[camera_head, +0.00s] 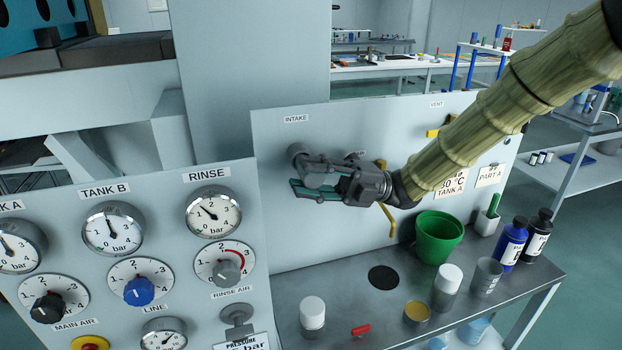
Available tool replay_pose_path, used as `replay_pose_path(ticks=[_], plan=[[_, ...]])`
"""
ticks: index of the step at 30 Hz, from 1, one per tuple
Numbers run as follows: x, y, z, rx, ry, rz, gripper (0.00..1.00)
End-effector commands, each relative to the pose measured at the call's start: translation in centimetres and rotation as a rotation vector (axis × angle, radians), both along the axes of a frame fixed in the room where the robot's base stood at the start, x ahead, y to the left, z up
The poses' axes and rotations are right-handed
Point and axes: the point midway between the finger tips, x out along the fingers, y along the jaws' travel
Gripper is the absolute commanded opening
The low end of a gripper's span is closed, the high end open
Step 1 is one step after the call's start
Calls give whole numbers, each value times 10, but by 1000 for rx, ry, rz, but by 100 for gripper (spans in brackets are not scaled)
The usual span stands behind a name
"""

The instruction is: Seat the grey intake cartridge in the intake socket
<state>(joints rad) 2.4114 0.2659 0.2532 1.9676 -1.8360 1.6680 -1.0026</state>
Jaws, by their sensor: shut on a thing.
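My gripper (308,178) is in front of the panel fixture (300,222), below and slightly right of the INTAKE label. Its fingers are closed around a grey piece that I take to be the intake cartridge (315,180), mostly hidden between them. A round grey part (298,151) shows just above the fingertips, under the INTAKE label; it appears to be the intake socket. The fingers overlap its lower edge in the picture. I cannot tell whether the cartridge touches it or is lined up with it.
A gauge panel (172,270) stands at left. On the metal bench (365,325) are a green bucket (438,238), white-capped jars (312,315), a yellow-topped tin (416,312), a red piece (361,330) and dark bottles (511,243). Yellow handles (391,221) show on the panel behind my arm.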

Motion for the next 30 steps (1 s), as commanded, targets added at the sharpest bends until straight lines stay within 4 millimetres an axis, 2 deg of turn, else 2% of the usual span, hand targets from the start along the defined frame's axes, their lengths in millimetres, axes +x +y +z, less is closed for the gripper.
replay_pose_path(ticks=[30], plan=[[16,5,0,0,-1,1,4]])
